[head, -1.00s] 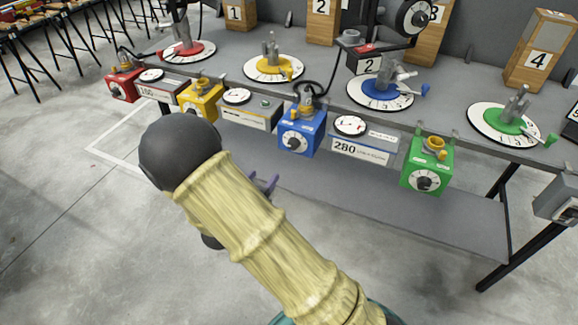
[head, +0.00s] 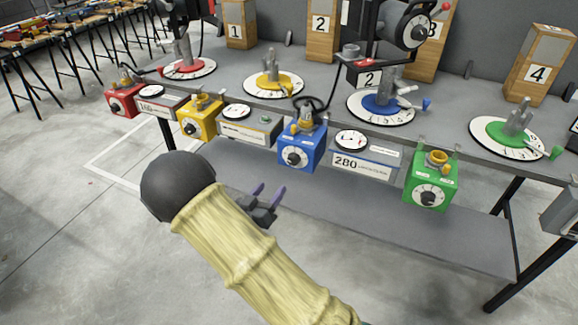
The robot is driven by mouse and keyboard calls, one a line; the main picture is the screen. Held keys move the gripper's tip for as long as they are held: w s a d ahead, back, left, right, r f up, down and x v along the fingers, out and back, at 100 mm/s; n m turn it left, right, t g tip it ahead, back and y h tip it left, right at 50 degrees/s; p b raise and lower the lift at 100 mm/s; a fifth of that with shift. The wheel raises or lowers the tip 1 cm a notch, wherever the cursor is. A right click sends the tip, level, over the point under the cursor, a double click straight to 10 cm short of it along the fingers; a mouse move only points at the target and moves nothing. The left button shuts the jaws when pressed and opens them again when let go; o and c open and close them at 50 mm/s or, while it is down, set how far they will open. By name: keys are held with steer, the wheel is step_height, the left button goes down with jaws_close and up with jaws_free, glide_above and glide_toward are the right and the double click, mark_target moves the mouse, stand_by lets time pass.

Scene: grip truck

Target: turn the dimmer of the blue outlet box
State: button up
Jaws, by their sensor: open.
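The blue outlet box (head: 302,148) hangs at the front edge of the grey bench, near the middle of the head view. Its dimmer (head: 295,157) is a dark round knob on a white dial on the front face. A black cable runs from the plug on top of the box. The rest of the gripper is hidden by my arm.
A yellow box (head: 199,120) and a red box (head: 122,100) hang to the left, a green box (head: 430,181) to the right. A meter marked 280 (head: 362,160) adjoins the blue box. A lower shelf (head: 400,215) runs beneath. Floor in front is clear.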

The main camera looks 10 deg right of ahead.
mark_target(291, 162)
steer(key=b+x, duration=0.1)
steer(key=x, duration=1.1)
steer(key=shift+w+d, duration=0.1)
steer(key=shift+w, duration=0.1)
steer(key=shift+c, duration=0.2)
steer(key=c, duration=0.9)
